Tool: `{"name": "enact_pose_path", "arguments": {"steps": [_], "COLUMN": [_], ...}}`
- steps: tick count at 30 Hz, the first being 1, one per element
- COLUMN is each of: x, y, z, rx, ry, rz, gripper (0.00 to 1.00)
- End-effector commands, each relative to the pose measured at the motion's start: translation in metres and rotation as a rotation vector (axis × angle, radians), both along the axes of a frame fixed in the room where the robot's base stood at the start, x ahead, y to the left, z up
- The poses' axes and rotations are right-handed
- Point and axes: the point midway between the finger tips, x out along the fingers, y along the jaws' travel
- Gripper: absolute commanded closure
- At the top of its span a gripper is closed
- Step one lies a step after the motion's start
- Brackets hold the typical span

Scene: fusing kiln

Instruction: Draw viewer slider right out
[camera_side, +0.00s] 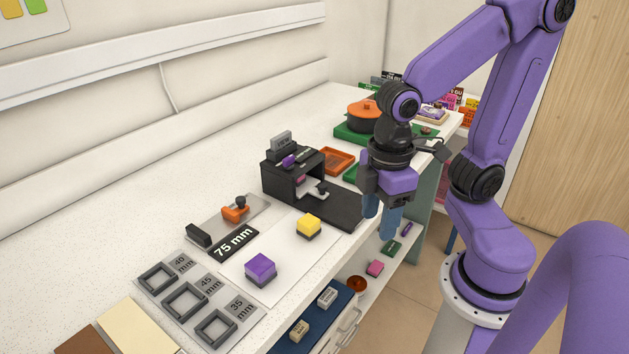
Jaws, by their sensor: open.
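The black viewer (274,178) stands on the white bench, with a flat black base plate (338,212) reaching right from it toward the front edge. A small dark knob (322,187) with a pale part shows at its opening; it looks like the slider's handle. I cannot tell how far the slider is in. A purple piece (289,160) shows on top of the viewer. My gripper (381,217) is open and empty, its blue fingers pointing down. In the picture it is right of the knob and apart from it, near the bench's front edge.
An orange tray (337,160) and an orange pot (366,115) on green stand behind. A lower shelf with small items runs below the front edge.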

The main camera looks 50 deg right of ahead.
Motion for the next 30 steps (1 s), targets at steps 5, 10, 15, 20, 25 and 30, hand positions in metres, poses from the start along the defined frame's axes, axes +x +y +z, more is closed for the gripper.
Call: {"name": "enact_pose_path", "arguments": {"steps": [5, 10, 15, 20, 25, 30], "x": [0.054, 0.104, 0.152, 0.192, 0.221, 0.234], "y": [-0.003, -0.019, -0.048, -0.086, -0.130, -0.159], "z": [0.015, 0.027, 0.038, 0.047, 0.055, 0.059], "rx": [-0.005, -0.010, -0.013, -0.016, -0.017, -0.017], "ry": [0.002, 0.005, 0.009, 0.013, 0.018, 0.020], "rz": [-0.139, -0.264, -0.389, -0.508, -0.615, -0.678], "gripper": [0.48, 0.48, 0.48, 0.48, 0.48, 0.48]}}
